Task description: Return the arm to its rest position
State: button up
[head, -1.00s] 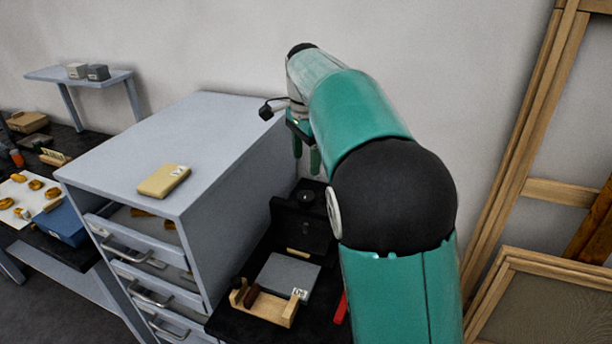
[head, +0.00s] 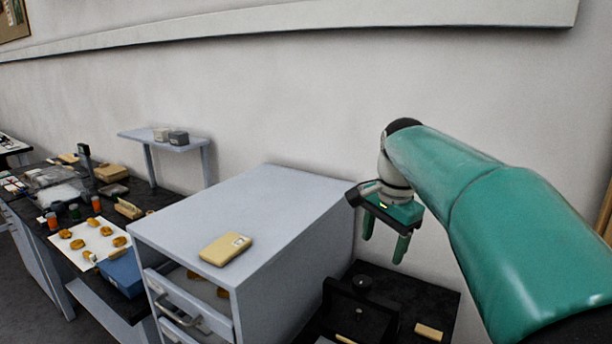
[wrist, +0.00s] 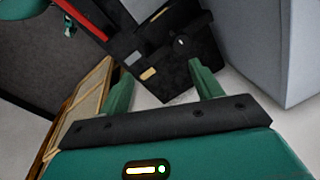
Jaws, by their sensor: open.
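My gripper (head: 385,241) hangs at the end of my green arm, to the right of the grey drawer cabinet, fingers pointing down. It is open and empty. In the wrist view its two green fingers (wrist: 160,90) stand apart with nothing between them. Below it is a black bench (head: 415,297) with a dark box-like object (head: 358,312) and a small tan block (head: 429,332). The gripper touches none of these.
The grey cabinet (head: 225,207) bears a tan box (head: 226,249) on top; an upper drawer stands partly open. Left of it is a long table with a white sheet (head: 86,262) of gilt pieces and a blue box (head: 121,273).

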jog(key=s+f+n+t, duration=0.1)
jog(key=s+f+n, duration=0.2)
jog(key=s, duration=0.4)
jog(key=s+a+f+n+t, duration=0.1)
jog(key=s+f+n, duration=0.2)
jog(key=s, duration=0.5)
jog(key=s+f+n+t, duration=0.2)
jog(key=s+f+n, duration=0.2)
jog(key=s, duration=0.4)
jog(key=shift+s+a+n+h, duration=0.2)
jog(key=shift+n+h, duration=0.1)
jog(key=shift+n, duration=0.4)
